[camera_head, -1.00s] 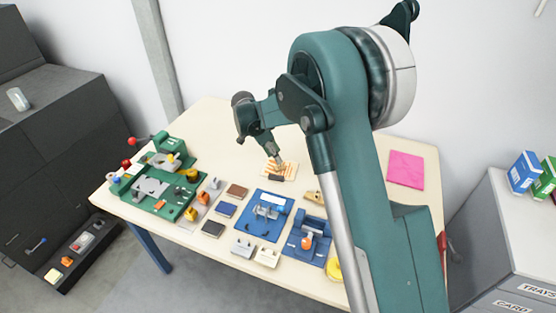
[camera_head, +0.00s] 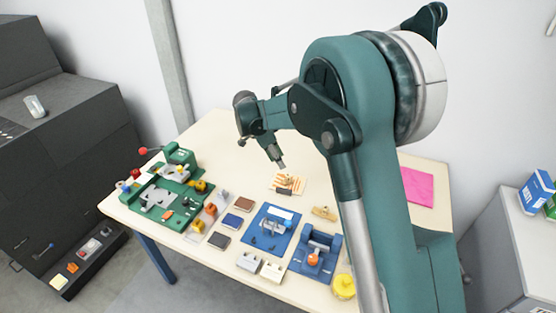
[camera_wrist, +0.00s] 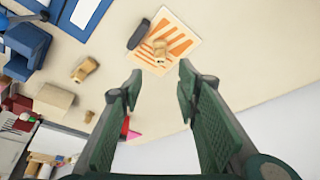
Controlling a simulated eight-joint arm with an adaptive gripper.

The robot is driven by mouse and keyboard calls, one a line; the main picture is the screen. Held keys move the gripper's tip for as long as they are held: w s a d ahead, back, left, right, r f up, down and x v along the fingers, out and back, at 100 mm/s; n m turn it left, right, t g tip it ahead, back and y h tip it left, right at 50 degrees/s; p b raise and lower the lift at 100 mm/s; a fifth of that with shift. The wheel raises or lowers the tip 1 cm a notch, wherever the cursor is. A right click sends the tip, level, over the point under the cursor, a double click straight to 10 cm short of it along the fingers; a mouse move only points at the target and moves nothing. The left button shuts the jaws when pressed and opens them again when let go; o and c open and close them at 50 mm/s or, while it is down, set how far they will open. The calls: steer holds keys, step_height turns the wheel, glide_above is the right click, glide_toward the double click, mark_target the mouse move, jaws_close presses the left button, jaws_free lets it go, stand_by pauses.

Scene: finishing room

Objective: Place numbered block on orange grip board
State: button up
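The orange grip board (camera_head: 297,181), a pale sheet with orange stripes, lies on the table behind the blue fixtures; it also shows in the wrist view (camera_wrist: 180,40). A small tan block (camera_wrist: 160,48) rests on its striped face, but no number is readable. A dark rounded bar (camera_wrist: 138,33) lies at the board's edge beside it. My gripper (camera_head: 278,163) is above the table, just behind and above the board in the head view. The wrist view shows its two green fingers (camera_wrist: 160,75) spread apart with nothing between them, apart from the board and block.
A similar tan piece (camera_head: 324,213) lies near the board. Blue fixtures (camera_head: 268,232), a green fixture (camera_head: 160,196) and several small blocks fill the table's front. A pink sheet (camera_head: 417,187) lies at right. The table behind the board is clear.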

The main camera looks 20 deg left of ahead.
stand_by(0.5)
steer(key=d+r+n+y, duration=0.1)
steer(key=d+r, duration=0.5)
steer(key=d, duration=0.3)
steer(key=d+r+n, duration=0.1)
steer(key=d+r, duration=0.5)
steer(key=d, duration=0.2)
steer(key=s+d+r+n+y, duration=0.1)
steer(key=s+d+r, duration=0.25)
steer(key=d, duration=0.45)
steer(key=s+d+r+n+t, duration=0.1)
steer(key=s+d+r, duration=0.2)
steer(key=s+d, duration=0.35)
steer(key=s+d+r+n+y, duration=0.1)
steer(key=s+d+r, duration=0.25)
steer(key=d, duration=0.65)
steer(key=s+d+f+n+t, duration=0.1)
steer(key=s+d+f+n, duration=0.1)
steer(key=s+d, duration=0.6)
steer(key=s+d+f+n+t, duration=0.2)
steer(key=s+d, duration=0.6)
steer(key=s, duration=0.5)
steer(key=shift+s+d+f, duration=0.3)
steer(key=shift+s+d, duration=0.05)
steer(key=shift+d, duration=0.05)
